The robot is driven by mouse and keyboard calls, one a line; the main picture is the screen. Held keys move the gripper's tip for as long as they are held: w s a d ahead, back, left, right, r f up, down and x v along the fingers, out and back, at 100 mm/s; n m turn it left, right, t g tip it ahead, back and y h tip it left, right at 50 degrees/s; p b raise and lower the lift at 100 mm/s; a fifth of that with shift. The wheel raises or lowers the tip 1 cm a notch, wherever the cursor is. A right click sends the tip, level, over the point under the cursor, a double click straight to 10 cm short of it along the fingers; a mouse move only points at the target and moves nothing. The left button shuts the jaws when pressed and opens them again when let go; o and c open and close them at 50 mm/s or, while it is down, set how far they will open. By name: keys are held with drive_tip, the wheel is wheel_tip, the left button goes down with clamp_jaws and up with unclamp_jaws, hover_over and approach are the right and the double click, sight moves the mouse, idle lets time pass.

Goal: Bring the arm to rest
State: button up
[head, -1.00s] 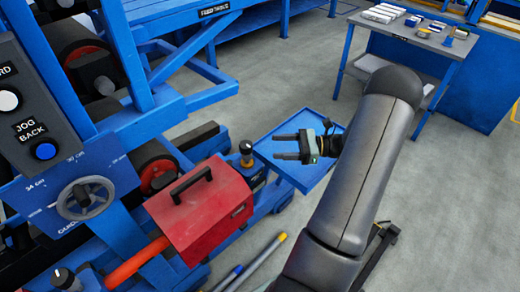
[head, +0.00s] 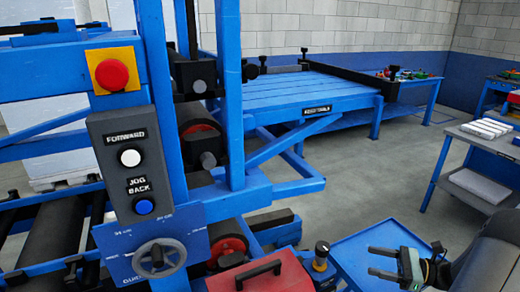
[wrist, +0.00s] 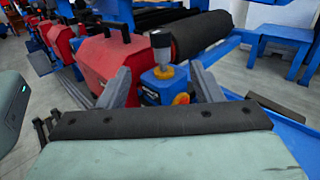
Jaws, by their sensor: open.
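My gripper (head: 383,263) is at the lower right of the head view, its two dark fingers apart and pointing left with nothing between them. It hangs over or beside a blue tray (head: 352,248). My arm runs off the lower right edge of the head view.
The blue machine carries a control panel (head: 133,165) and a handwheel (head: 158,258). A feed table (head: 310,88) stands behind. A grey-topped table (head: 485,135) is at the right. Floor between them is clear.

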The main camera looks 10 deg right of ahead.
drive_tip(key=s+a+r+n+g+h, duration=0.15)
drive_tip(key=a+n+g, duration=0.35)
drive_tip(key=a, duration=0.5)
drive_tip(key=s+a+r+n+g+h, duration=0.1)
drive_tip(key=a+r+n+g+h, duration=0.3)
drive_tip(key=a, duration=0.5)
drive_tip(key=s+a+r+n+h, duration=0.2)
drive_tip(key=s+a+n+h, duration=0.7)
drive_tip(key=n, duration=0.6)
drive_tip(key=shift+s+h, duration=0.45)
drive_tip(key=shift+s, duration=0.65)
